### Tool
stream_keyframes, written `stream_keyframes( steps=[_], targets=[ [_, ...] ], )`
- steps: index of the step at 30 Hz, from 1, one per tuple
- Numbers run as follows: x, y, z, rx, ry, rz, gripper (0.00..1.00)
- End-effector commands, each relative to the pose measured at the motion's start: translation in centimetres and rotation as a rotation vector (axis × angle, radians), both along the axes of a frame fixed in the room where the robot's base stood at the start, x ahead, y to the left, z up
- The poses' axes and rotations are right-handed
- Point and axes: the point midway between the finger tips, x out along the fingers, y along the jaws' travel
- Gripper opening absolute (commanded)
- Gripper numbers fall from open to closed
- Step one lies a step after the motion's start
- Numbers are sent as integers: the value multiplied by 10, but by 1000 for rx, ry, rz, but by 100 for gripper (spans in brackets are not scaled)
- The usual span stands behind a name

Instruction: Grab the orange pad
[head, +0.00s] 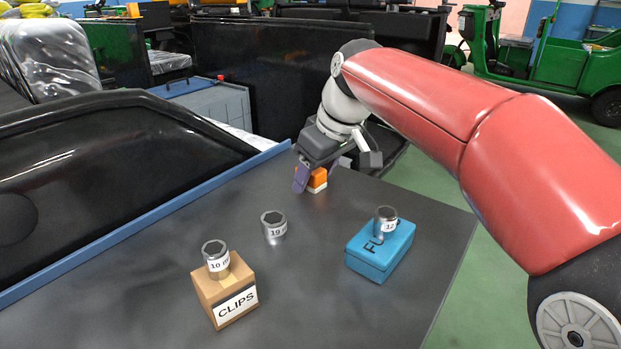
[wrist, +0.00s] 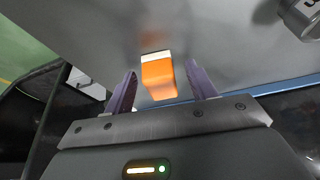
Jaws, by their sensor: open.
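The orange pad (head: 318,178) is a small block, orange on top with a white lower part, on the dark table near its far edge. In the wrist view the orange pad (wrist: 158,77) lies between the two purple fingers, with a visible gap on each side. My gripper (head: 318,180) is open and reaches down around the pad in the head view. It also shows in the wrist view (wrist: 162,88), fingers apart. Part of the pad is hidden behind a finger in the head view.
A socket marked 19 (head: 274,226) stands on the table (head: 310,290). Another socket (head: 215,258) stands on a CLIPS box (head: 222,292), and a third (head: 386,220) on a blue box (head: 378,254). A black vehicle body (head: 110,180) borders the table's left side.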

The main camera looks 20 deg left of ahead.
Motion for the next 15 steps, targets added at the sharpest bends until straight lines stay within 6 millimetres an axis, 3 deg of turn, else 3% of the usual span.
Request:
stream_keyframes(
  steps=[5,15],
  targets=[
    [0,0,0,0,0,0,56],
    [0,0,1,0,0,0,13]
  ],
)
